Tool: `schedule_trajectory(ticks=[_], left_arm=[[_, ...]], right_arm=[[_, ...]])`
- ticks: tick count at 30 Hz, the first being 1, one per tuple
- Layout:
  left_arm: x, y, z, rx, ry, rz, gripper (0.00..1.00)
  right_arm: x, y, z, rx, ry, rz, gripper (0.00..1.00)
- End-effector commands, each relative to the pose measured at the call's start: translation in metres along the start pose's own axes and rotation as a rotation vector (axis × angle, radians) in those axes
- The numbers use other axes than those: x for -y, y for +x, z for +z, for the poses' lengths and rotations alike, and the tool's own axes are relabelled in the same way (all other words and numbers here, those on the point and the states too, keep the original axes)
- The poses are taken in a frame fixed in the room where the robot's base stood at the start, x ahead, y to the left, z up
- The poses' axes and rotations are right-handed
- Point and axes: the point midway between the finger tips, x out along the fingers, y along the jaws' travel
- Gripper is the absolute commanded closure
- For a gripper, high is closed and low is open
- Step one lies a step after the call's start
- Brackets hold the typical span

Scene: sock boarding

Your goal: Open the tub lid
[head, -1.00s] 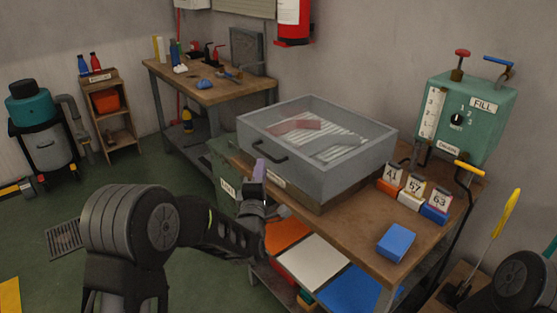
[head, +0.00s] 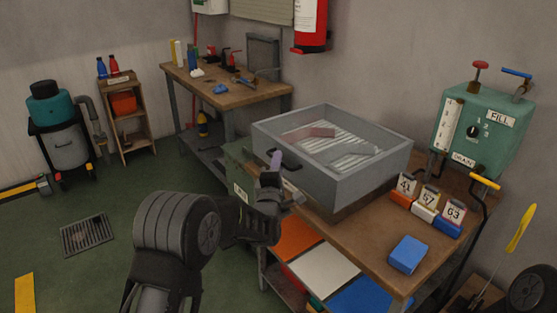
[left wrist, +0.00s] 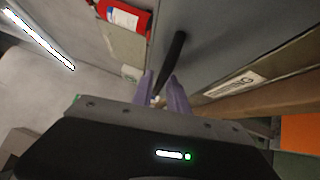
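The grey tub (head: 345,180) stands on the wooden bench, with a clear lid (head: 330,140) over its top. Striped pale shapes and a reddish patch show through the lid. A dark handle (head: 291,161) is on the tub's near left side; it shows in the left wrist view as a dark bar (left wrist: 172,55). Contact cannot be told. My right gripper is out of view.
Numbered cards on blocks (head: 428,200) and a blue block (head: 408,255) lie on the bench right of the tub. A green FILL/DRAIN box (head: 482,128) stands behind. Coloured boards (head: 325,268) lie on the shelf below. Floor at left is mostly clear.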

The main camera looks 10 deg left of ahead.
Motion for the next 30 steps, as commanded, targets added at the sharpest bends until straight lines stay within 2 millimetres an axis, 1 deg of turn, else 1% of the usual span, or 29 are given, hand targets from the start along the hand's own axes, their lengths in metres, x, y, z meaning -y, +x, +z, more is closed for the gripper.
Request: schedule_trajectory(ticks=[3, 11, 19, 30], left_arm=[[0.0004, 0.0077, 0.0, 0.0, 0.001, -0.001, 0.81], [0.0002, 0.0091, -0.0002, 0.0, 0.0, -0.001, 0.81], [0.0003, 0.0089, -0.0001, 0.0, 0.001, -0.001, 1.0], [0.0005, 0.0087, 0.0, 0.0, 0.001, -0.001, 1.0]], right_arm=[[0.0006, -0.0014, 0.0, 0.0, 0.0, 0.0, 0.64], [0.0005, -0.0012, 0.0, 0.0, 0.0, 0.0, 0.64], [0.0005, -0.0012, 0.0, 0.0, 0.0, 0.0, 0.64], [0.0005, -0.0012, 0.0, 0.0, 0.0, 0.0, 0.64]])
